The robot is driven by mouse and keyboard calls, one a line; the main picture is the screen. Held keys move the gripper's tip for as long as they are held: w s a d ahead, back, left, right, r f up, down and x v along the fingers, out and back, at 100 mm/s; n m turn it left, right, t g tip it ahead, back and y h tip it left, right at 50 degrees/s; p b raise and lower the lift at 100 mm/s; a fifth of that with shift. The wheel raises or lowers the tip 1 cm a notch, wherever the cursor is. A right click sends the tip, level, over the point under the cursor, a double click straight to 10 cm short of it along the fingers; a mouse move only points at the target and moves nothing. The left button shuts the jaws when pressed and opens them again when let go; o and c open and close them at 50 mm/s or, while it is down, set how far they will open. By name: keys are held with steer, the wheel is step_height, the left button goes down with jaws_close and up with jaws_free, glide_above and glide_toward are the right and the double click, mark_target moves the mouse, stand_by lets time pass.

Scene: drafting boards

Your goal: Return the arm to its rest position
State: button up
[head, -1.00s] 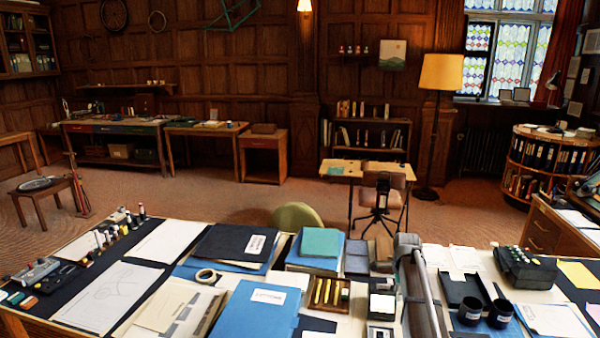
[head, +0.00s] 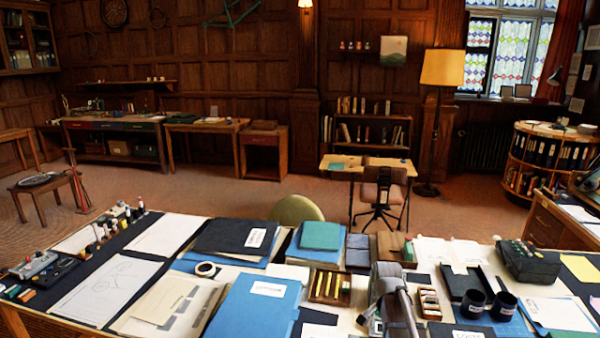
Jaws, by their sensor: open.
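My arm shows at the bottom centre right of the head view as a grey rounded joint with pale tubes and links running down out of the frame. It stands in front of the desk (head: 225,282) and covers part of what lies there. I cannot make out my gripper or its fingertips, and I see nothing held.
The desk is crowded. A pen tray (head: 330,286), a blue folder (head: 255,310) and a tape roll (head: 205,269) lie left of the arm. Two black cups (head: 488,305) and a black box (head: 527,262) stand right. A chair (head: 382,190) and open floor (head: 240,205) lie beyond.

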steer(key=s+a+f+n+b, duration=0.1)
steer(key=s+a+n, duration=0.1)
steer(key=s+n, duration=0.2)
steer(key=s+a+f+n+b, duration=0.1)
steer(key=s+a+n, duration=0.2)
steer(key=s+n, duration=0.2)
steer(key=s, duration=0.3)
steer(key=shift+s+a+f, duration=0.15)
steer(key=shift+a+f, duration=0.2)
steer(key=shift+f, duration=0.05)
